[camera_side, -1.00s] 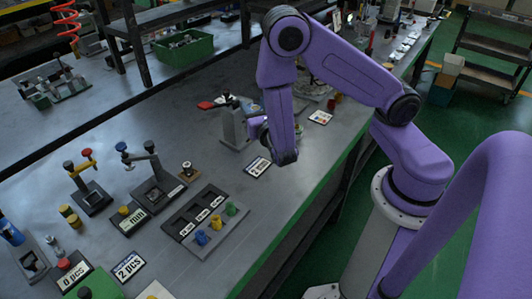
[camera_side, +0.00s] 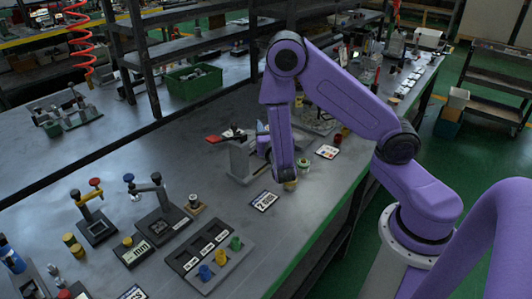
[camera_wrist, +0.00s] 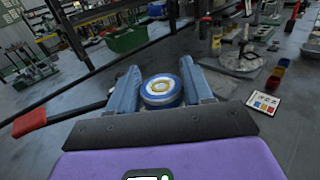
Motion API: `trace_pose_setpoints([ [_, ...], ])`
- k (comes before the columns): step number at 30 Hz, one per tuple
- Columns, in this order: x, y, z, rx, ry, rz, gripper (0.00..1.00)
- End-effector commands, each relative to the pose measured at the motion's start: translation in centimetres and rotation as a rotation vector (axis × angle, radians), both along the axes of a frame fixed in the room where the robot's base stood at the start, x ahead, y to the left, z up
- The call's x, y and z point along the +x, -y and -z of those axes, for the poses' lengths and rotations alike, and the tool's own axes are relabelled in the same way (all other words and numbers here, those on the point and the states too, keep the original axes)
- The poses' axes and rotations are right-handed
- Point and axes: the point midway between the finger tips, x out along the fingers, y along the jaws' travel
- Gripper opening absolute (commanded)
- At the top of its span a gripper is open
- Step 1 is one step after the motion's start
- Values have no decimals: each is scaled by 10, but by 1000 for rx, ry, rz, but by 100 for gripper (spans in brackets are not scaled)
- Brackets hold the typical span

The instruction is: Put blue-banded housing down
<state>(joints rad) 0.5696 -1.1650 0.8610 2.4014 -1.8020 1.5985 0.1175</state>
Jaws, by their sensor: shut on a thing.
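In the wrist view, the blue-banded housing (camera_wrist: 160,89) is a round white piece with a blue ring and a yellowish centre. It sits between the two blue fingers of my gripper (camera_wrist: 161,84), which are shut on it. In the side view, my gripper (camera_side: 284,176) points down just right of a grey clamp stand with a red handle. A small yellowish part (camera_side: 290,185) shows at its lower end; I cannot tell if it belongs to the housing. The housing's underside and any gap to the bench are hidden.
The red-handled clamp (camera_side: 240,158) stands close on the left; its red handle (camera_wrist: 29,120) shows in the wrist view. A green-banded piece (camera_side: 304,166) stands right of my gripper. A printed card (camera_side: 264,200) lies in front, another (camera_side: 327,152) to the right. A slotted tray (camera_side: 190,263) lies front left.

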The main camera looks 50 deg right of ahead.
Motion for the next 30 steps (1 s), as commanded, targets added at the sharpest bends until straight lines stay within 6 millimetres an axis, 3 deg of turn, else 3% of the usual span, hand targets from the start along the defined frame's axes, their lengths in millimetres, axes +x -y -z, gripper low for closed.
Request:
trace_pose_setpoints([
  [6, 2, 11, -3, -1, 1, 36, 9],
  [18, 2, 12, -1, -1, 0, 37, 9],
  [30, 1, 12, 55, -3, -3, 38, 9],
])
